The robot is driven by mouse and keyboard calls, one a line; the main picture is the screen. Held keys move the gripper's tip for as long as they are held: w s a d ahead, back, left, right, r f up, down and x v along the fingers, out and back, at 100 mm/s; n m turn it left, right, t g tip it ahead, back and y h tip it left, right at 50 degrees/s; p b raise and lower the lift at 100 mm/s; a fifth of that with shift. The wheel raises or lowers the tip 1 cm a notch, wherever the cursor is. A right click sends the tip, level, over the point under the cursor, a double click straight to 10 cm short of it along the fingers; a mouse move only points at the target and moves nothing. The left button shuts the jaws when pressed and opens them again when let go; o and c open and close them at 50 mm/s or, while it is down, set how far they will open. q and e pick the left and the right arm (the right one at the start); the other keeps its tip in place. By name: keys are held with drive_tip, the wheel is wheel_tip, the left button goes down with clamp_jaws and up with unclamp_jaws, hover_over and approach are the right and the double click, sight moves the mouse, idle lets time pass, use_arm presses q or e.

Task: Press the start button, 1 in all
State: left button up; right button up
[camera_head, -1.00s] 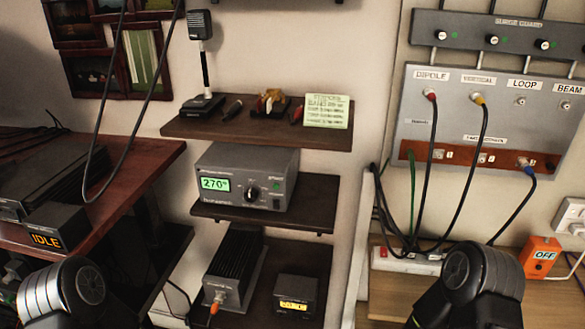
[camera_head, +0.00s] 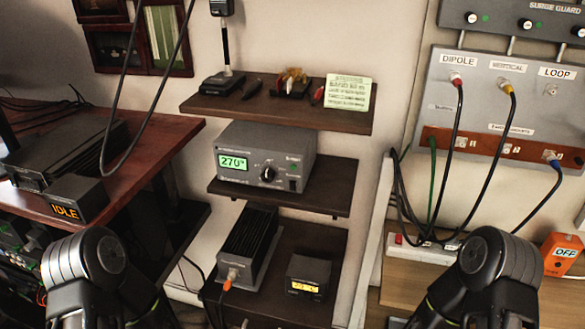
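A grey control box (camera_head: 265,160) stands on the middle shelf. Nothing touches the box. My two arms come in at the bottom left and bottom right, well below it. Both grippers are outside the frame.
The upper shelf (camera_head: 225,105) holds a desk microphone and a note. Below are a black finned unit (camera_head: 247,245) and a small amber display box (camera_head: 307,277). An IDLE box (camera_head: 64,205) is left; a cabled panel (camera_head: 480,120) and orange OFF box (camera_head: 560,255) are right.

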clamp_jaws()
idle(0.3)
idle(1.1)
